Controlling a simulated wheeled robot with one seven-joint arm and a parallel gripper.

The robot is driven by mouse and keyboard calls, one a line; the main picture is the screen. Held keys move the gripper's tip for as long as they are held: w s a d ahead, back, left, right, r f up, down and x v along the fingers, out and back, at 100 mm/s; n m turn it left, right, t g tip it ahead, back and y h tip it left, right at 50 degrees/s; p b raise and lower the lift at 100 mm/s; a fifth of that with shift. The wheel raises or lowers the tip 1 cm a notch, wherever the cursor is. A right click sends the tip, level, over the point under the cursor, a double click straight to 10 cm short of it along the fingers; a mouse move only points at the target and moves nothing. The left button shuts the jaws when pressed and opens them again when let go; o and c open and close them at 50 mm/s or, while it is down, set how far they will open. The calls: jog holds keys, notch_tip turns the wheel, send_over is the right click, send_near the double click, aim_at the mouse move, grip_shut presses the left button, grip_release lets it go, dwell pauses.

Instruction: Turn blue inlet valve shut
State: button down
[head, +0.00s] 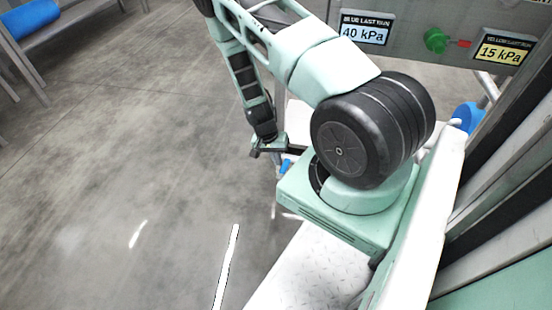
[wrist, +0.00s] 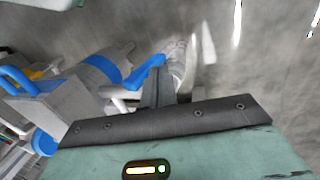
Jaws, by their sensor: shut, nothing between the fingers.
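A blue lever handle (wrist: 146,73), which looks like the inlet valve's, sits on white pipework in the wrist view. It slants up to the right, its end close to my gripper's fingers. My gripper (wrist: 158,88) is shut and empty beside the lever; I cannot tell whether they touch. In the head view my gripper (head: 290,151) points to the right, low beside my arm. A small blue part (head: 286,163) shows just below it, mostly hidden by my arm.
A grey panel carries a "40 kPa" blue gauge label (head: 365,33), a green knob (head: 435,40) and a "15 kPa" yellow label (head: 502,52). A blue-banded pipe (wrist: 104,69) and another blue handle (wrist: 16,78) lie left in the wrist view. Open floor (head: 120,170) lies left.

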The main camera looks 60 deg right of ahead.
aim_at(288, 160)
jog(key=shift+s+d, duration=0.1)
jog(key=shift+s, duration=0.15)
jog(key=shift+s+d+r+t+p, duration=0.1)
jog(key=shift+s+t+p, duration=0.05)
jog(key=shift+t+p, duration=0.2)
jog(key=shift+s+d+t+y, duration=0.1)
jog(key=shift+s+t+y, duration=0.2)
jog(key=shift+t, duration=0.05)
jog(key=shift+s+d+p, duration=0.25)
jog(key=shift+s+p, duration=0.35)
jog(key=shift+s+d+p, duration=0.2)
jog(key=shift+s+p, duration=0.35)
jog(key=shift+s+d+f+p, duration=0.3)
jog(key=shift+s+f, duration=0.15)
jog(key=shift+s, duration=0.15)
jog(key=shift+s+d+f+p, duration=0.25)
jog(key=shift+s+f, duration=0.2)
jog(key=shift+s, duration=0.2)
jog(key=shift+s+d+f+p, duration=0.3)
jog(key=shift+s+f, duration=0.15)
jog(key=shift+s, duration=0.15)
